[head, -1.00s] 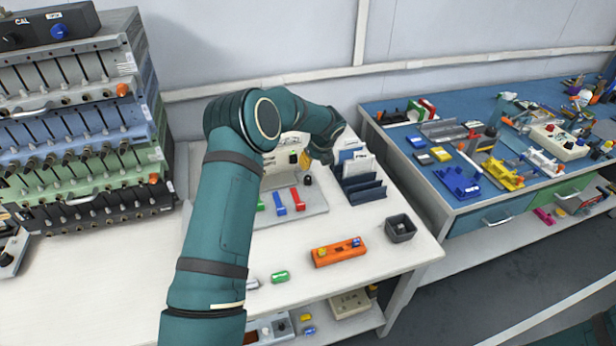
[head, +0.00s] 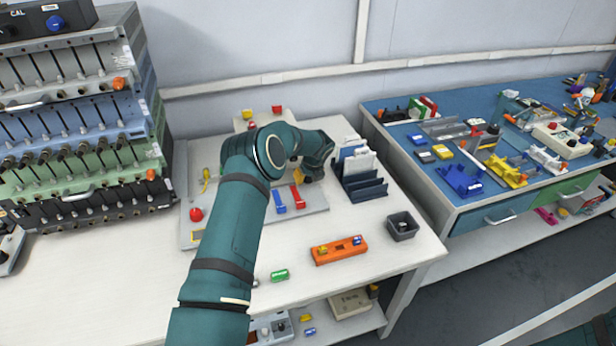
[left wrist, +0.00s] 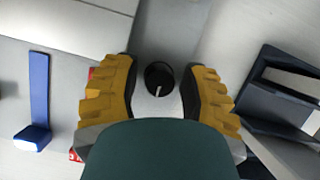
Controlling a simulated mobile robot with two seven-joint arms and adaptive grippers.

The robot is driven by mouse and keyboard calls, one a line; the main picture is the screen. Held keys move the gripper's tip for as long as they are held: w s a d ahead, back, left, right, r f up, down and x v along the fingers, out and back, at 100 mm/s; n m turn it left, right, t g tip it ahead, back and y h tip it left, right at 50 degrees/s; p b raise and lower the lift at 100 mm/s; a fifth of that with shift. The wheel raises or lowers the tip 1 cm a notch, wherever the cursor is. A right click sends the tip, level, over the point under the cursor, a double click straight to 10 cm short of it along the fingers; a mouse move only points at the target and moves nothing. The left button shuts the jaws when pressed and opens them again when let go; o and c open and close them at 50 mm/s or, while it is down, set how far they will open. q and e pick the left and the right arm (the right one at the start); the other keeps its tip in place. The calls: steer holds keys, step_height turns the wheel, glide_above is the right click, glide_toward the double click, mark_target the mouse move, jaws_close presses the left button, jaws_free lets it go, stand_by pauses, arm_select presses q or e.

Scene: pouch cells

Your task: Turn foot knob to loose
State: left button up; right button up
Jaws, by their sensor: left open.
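The foot knob (left wrist: 159,78) is a round black knob with a pale pointer line. It shows in the left wrist view on a light grey plate. The pointer is close to vertical in that picture, tilted slightly. My left gripper (head: 307,174) is open, with its yellow ridged fingers on either side of the knob. Gaps show between the knob and both fingers, and I cannot tell the height of the fingertips over it. In the head view my left arm and gripper hide the knob. My right gripper is not in view.
A blue lever (left wrist: 40,95) and a red lever (head: 297,197) lie left of the gripper. A dark blue slotted rack (head: 366,189) stands close on its right. An orange block (head: 338,251) and a grey bin (head: 402,226) are nearer the table's front edge.

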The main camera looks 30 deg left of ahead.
arm_select(q)
jaws_close()
steer(key=shift+n, duration=0.4)
steer(key=n+g+b, duration=0.1)
steer(key=n+b, duration=0.1)
steer(key=shift+n+y, duration=0.3)
steer(key=shift+n, duration=0.1)
steer(key=n+g+b, duration=0.1)
steer(key=n+b, duration=0.1)
steer(key=n, duration=0.1)
steer(key=shift+n+g, duration=0.3)
steer(key=shift+n, duration=0.1)
steer(key=shift+n+g, duration=0.4)
steer(key=shift+n, duration=0.5)
